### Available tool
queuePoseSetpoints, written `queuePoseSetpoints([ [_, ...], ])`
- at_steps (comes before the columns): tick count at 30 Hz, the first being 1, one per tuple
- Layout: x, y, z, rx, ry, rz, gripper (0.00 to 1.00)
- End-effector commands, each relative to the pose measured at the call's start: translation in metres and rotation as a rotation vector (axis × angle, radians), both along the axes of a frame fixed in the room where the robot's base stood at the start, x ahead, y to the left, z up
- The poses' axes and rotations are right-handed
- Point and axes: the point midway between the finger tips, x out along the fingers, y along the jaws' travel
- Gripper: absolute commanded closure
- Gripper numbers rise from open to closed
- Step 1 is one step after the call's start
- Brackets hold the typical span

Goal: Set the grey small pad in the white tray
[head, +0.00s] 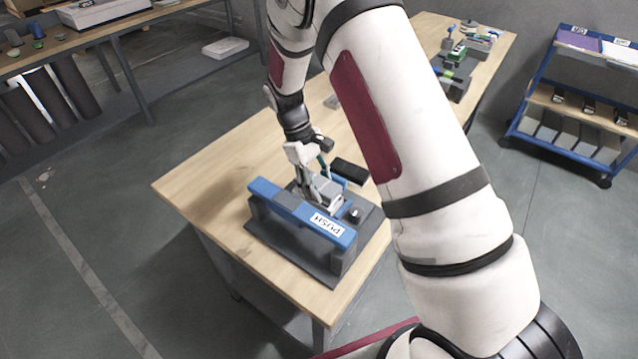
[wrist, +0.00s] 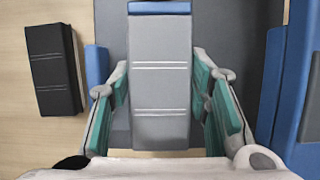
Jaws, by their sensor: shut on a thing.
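The grey small pad (wrist: 160,75) is a long light-grey block with pale cross lines and a blue end. It lies between the teal-lined fingers of my gripper (wrist: 161,92), which is shut on its two long sides. In the head view my gripper (head: 315,182) is low over the dark fixture on the wooden table, and the pad (head: 327,193) shows partly below it. Whether the pad still touches the fixture I cannot tell. A white, shallow tray-like thing (head: 100,12) stands on the far left bench, cut by the picture's top edge; I cannot tell surely that it is the white tray.
The dark fixture (head: 290,243) has a raised blue bar (head: 275,200) labelled PUSH in front of my gripper. A black block (wrist: 54,70) lies on the table to its left in the wrist view. A blue shelf cart (head: 575,105) stands right. The table's left part is clear.

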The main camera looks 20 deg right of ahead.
Motion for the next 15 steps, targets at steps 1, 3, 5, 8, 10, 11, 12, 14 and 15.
queuePoseSetpoints([
  [1,0.0000,0.0000,-0.0001,0.000,0.000,0.000,0.85],
  [3,0.0000,0.0000,-0.0009,0.000,0.000,0.000,0.85],
  [5,0.0001,0.0000,-0.0019,0.000,0.000,0.000,0.85],
  [8,0.0001,0.0001,-0.0039,0.000,0.000,0.000,0.85],
  [10,0.0000,0.0001,-0.0050,-0.001,0.001,0.000,0.85],
  [11,0.0000,0.0001,-0.0046,0.000,0.000,0.000,0.85],
  [12,-0.0001,0.0001,-0.0044,0.000,0.000,0.000,0.85],
  [14,-0.0002,0.0001,-0.0044,0.000,0.000,0.000,0.85],
  [15,-0.0002,0.0002,-0.0045,0.000,0.000,0.000,0.85],
])
